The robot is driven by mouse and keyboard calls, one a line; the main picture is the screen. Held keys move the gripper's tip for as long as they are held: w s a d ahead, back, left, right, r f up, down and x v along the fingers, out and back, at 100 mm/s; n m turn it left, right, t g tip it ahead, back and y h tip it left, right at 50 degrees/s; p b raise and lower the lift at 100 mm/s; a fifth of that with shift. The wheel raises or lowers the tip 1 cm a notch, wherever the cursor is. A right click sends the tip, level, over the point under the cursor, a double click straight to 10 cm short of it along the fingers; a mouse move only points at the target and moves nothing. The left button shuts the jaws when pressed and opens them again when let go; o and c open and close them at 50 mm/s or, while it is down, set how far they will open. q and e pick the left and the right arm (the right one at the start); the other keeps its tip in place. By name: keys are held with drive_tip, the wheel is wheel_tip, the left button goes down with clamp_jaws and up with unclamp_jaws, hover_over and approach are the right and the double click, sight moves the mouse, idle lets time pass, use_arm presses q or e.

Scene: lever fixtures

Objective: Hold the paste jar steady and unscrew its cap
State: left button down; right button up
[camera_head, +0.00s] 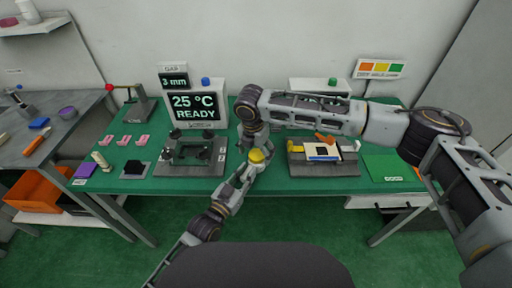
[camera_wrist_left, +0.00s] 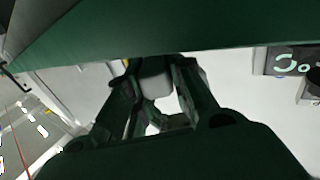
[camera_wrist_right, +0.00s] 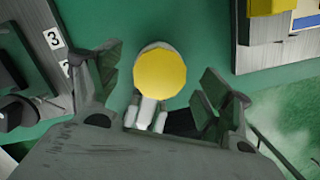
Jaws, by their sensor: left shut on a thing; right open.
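My left gripper (camera_head: 244,170) is shut on the jar from the near side. In the left wrist view the white jar body (camera_wrist_left: 156,84) sits between the left fingers (camera_wrist_left: 155,98). My right gripper (camera_head: 252,141) is above the jar, pointing down. In the right wrist view the yellow cap (camera_wrist_right: 160,73) lies between the open right fingers (camera_wrist_right: 162,92), with a gap on both sides. The white jar body is mostly hidden beneath the cap.
The green bench (camera_head: 135,182) lies behind the jar. A dark clamp fixture (camera_head: 190,170) stands to its left and a tray fixture (camera_head: 325,170) to its right. A display box (camera_head: 195,106) stands at the back. The space in front of the bench is open floor.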

drive_tip(key=shift+f, duration=0.25)
drive_tip(key=shift+c, duration=0.2)
drive_tip(key=c, duration=1)
drive_tip(key=shift+d+n+y, duration=0.1)
drive_tip(key=shift+n+y, duration=0.4)
drive_tip(key=shift+n, duration=3.1)
drive_tip(key=shift+n+y, duration=0.5)
drive_tip(key=shift+n, duration=3)
